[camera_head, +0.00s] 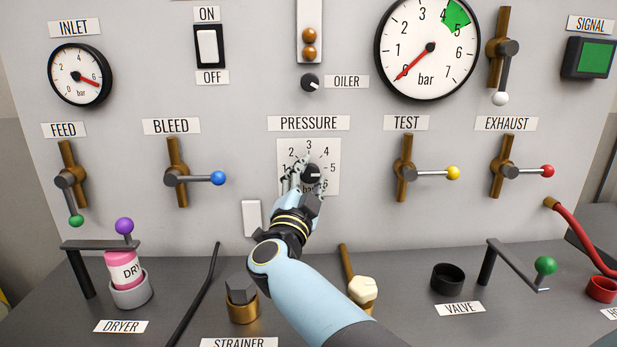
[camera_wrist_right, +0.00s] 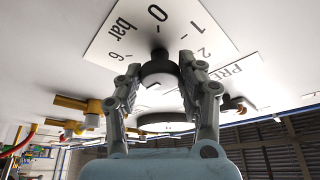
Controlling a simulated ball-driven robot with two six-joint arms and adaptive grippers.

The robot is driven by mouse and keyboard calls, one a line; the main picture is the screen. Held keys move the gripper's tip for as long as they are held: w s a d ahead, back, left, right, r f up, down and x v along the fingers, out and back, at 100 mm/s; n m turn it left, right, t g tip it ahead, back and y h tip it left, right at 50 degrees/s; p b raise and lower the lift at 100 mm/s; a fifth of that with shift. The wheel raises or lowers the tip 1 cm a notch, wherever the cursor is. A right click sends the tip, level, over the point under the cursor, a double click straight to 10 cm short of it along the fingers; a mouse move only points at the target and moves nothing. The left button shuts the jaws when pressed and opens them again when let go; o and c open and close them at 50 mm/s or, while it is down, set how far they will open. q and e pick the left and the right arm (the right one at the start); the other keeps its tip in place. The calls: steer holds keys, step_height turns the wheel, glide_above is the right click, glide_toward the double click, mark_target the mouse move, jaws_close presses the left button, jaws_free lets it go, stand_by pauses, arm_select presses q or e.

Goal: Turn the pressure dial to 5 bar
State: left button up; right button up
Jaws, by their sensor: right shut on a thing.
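The pressure dial is a black knob (camera_head: 312,171) on a white scale plate (camera_head: 329,187) marked 0 to 6 bar, below the PRESSURE label. My right gripper (camera_head: 304,177) is shut on the knob from the front and left, hiding part of the plate. In the right wrist view both fingers (camera_wrist_right: 160,77) sit on either side of the dark knob (camera_wrist_right: 158,70). A pale mark on the knob seems to point roughly toward 5; its exact reading is unclear. The large bar gauge (camera_head: 440,70) has its red needle at 0, with a green sector around 4 to 5.
The test lever (camera_head: 430,173) and exhaust lever (camera_head: 525,173) are right of the dial, and the bleed lever (camera_head: 197,178) is left. The oiler knob (camera_head: 310,82) is above. A strainer (camera_head: 242,298), a white-topped brush (camera_head: 362,290) and a black valve cup (camera_head: 447,277) stand on the bench.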

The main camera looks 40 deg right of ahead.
steer(key=o, duration=1.2)
steer(key=shift+c, duration=0.2)
steer(key=shift+r, duration=0.1)
step_height(320, 180, up, 10)
steer(key=shift+f, duration=0.1)
